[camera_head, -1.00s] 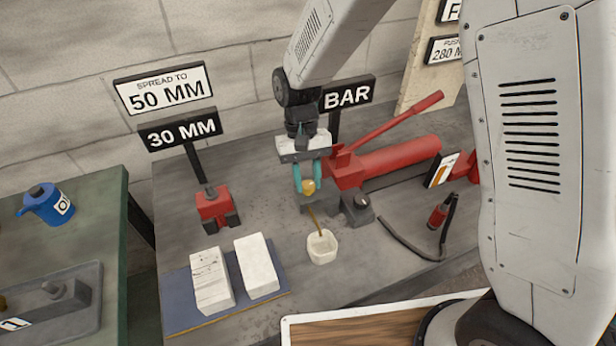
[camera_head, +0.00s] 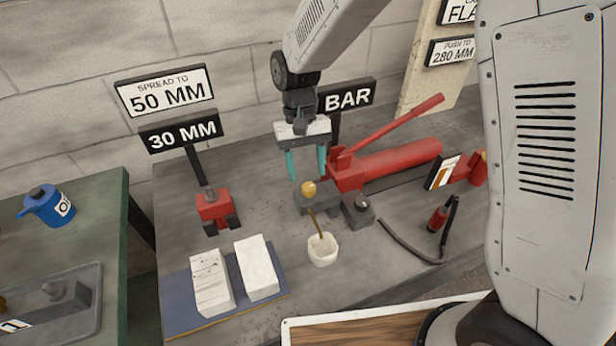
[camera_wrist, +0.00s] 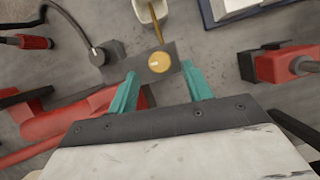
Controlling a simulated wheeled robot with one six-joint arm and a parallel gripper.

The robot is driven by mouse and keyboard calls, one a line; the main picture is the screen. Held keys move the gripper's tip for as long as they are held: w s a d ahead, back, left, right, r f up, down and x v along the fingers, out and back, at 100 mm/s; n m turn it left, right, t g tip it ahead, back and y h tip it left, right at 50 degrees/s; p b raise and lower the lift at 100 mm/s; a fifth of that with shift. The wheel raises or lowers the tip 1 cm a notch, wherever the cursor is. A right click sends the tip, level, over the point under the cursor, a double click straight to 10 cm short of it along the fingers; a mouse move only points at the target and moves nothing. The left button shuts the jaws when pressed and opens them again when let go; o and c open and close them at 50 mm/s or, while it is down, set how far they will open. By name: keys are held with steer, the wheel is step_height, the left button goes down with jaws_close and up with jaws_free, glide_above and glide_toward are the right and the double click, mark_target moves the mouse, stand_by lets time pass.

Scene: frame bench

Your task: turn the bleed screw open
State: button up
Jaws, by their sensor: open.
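The bleed screw has a round brass knob (camera_head: 309,188) on a dark grey block (camera_head: 318,203) in front of the red hand pump (camera_head: 385,162). A thin brass tube (camera_head: 315,222) runs from the block down into a small white cup (camera_head: 323,249). My gripper (camera_head: 306,177) is open and empty, with teal fingers pointing down, above and behind the knob. In the wrist view the knob (camera_wrist: 160,62) lies just beyond the fingertips, roughly between their lines and touching neither. A pale line marks the knob's top.
A dark gauge-like fitting (camera_head: 358,208) and a black hose (camera_head: 410,250) are right of the block. A red spreader (camera_head: 215,210) and two white blocks (camera_head: 258,268) on a blue mat stand to the left. Bare bench lies between the mat and cup.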

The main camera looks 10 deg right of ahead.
steer(key=v, duration=0.4)
steer(key=shift+r, duration=0.15)
